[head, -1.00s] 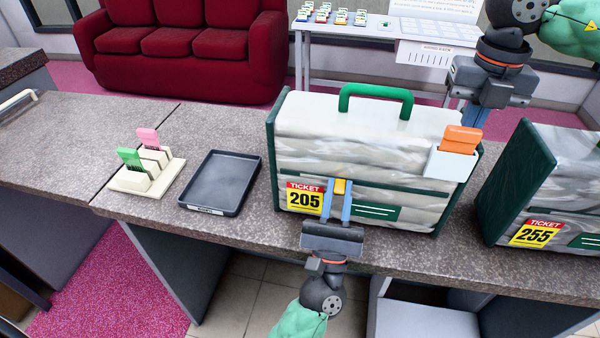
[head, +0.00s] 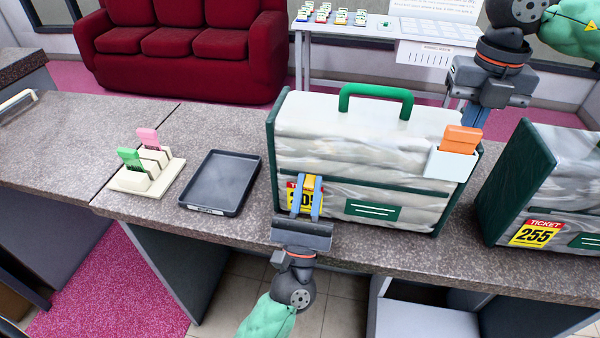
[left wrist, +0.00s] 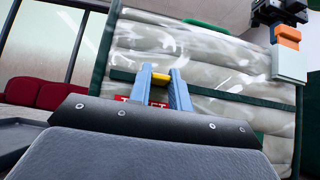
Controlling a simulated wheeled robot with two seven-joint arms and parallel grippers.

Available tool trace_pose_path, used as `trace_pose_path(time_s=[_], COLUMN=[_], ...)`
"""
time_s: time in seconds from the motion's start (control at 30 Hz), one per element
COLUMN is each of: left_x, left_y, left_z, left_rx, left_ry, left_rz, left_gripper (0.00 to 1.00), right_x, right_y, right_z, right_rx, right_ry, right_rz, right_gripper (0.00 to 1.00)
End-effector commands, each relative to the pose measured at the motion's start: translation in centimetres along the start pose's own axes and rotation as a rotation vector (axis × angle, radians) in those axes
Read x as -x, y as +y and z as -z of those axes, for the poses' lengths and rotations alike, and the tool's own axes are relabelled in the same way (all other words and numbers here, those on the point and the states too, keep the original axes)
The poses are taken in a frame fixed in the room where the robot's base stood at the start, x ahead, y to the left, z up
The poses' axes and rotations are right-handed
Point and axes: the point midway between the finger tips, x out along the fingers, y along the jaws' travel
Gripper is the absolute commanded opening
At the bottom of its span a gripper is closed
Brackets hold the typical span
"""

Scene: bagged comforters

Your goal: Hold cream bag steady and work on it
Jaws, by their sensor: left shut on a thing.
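The cream bag (head: 350,150) with dark green trim and a green top handle (head: 376,90) stands upright on the counter; it fills much of the left wrist view (left wrist: 215,65). My left gripper (head: 308,182) is at the lower left of its front face. Its blue fingers are shut on a small yellow tab (left wrist: 160,79), in front of the yellow ticket 205 (head: 293,195), which they partly hide. An orange card (head: 461,139) sits in a white pocket (head: 450,164) at the bag's upper right. My right gripper (head: 474,116) is behind that corner, its fingertips hidden.
A second bag with ticket 255 (head: 536,233) stands close on the right. An empty dark tray (head: 220,183) and a cream holder (head: 148,180) with green and pink cards are on the left. The counter (head: 80,150) is clear further left.

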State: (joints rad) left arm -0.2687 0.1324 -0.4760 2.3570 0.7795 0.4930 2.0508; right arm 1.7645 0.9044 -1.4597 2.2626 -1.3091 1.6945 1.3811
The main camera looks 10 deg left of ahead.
Motion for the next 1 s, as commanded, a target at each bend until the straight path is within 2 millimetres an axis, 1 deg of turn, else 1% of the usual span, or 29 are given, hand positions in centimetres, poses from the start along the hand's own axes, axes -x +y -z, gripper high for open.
trace_pose_path(time_s=[0.03, 0.37, 0.4, 0.47, 0.5, 0.53, 0.7, 0.73, 0.8, 0.83, 1.0], left_x=[0.2, 0.2, 0.2, 0.1, 0.1, 0.1, 0.1, 0.1, 0.1, 0.1, 0.1], left_y=[0.3, 2.1, 2.2, 2.1, 2.1, 2.1, 2.1, 2.1, 2.1, 2.1, 2.1], left_z=[0.2, 0.2, 0.2, 0.2, 0.2, 0.2, 0.1, 0.1, 0.1, 0.1, 0.1], left_rx=[-0.002, -0.002, -0.001, -0.001, 0.0, 0.0, 0.0, 0.0, 0.0, 0.0, 0.0], left_ry=[0.001, 0.001, 0.001, 0.001, 0.001, 0.001, 0.001, 0.001, 0.001, 0.0, 0.0], left_rz=[0.001, 0.001, 0.0, 0.0, 0.0, 0.0, 0.0, 0.0, 0.0, 0.0, 0.0], left_gripper=[0.03, 0.03, 0.23, 0.35, 0.43, 0.45, 0.45, 0.47, 0.61, 0.65, 0.65], right_x=[-0.5, -0.5, -0.5, -0.5, -0.5, -0.5, -0.5, -0.5, -0.5, -0.5, -0.5], right_y=[0.0, 0.0, 0.0, 0.0, 0.0, 0.0, 0.0, 0.0, 0.0, 0.0, 0.0], right_z=[0.1, 0.1, 0.1, 0.1, 0.1, 0.1, 0.1, 0.1, 0.1, 0.1, 0.1], right_rx=[0.001, 0.001, 0.001, 0.001, 0.001, 0.001, 0.001, 0.001, 0.001, 0.001, 0.001], right_ry=[0.007, 0.007, 0.007, 0.007, 0.006, 0.007, 0.007, 0.007, 0.007, 0.007, 0.007], right_rz=[0.003, 0.003, 0.003, 0.003, 0.003, 0.003, 0.003, 0.003, 0.003, 0.003, 0.003], right_gripper=[0.0, 0.0, 0.0, 0.0, 0.0, 0.0, 0.0, 0.0, 0.0, 0.0, 0.0])
